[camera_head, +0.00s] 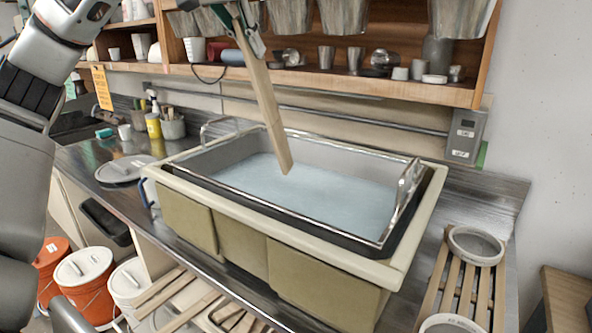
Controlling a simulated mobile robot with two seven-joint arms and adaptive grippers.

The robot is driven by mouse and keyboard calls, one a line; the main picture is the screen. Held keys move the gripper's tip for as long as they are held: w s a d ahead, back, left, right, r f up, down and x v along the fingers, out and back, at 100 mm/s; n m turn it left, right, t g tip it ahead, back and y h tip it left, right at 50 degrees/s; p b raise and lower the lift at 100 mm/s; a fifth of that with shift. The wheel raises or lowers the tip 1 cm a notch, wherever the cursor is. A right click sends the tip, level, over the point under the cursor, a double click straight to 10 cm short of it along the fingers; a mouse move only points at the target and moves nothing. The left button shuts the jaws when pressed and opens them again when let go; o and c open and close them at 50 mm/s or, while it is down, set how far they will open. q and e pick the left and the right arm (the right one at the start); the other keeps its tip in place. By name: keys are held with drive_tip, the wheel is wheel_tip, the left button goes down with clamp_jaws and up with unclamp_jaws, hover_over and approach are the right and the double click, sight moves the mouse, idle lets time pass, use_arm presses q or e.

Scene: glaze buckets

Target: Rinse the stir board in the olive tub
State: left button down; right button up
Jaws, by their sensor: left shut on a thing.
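The stir board (266,105) is a long, flat wooden stick. It hangs tilted, its lower end toward the right, over the olive tub (240,243). My left gripper (243,32) is at the top edge of the picture, shut on the board's upper part. The tub holds a metal-rimmed basin with pale blue liquid (325,190). The board's lower tip appears over the liquid; I cannot tell whether it touches. My right gripper is not in view.
A wooden shelf (400,88) with metal cups runs behind and above the tub. A slatted rack (463,283) with ring-shaped pieces stands at right. Orange (93,300) and white (128,285) buckets stand at lower left. A lidded pan (124,168) sits on the counter at left.

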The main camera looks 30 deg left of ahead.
use_arm(q)
drive_tip(key=shift+r, duration=0.15)
idle(0.4)
drive_tip(key=shift+r, duration=2.35)
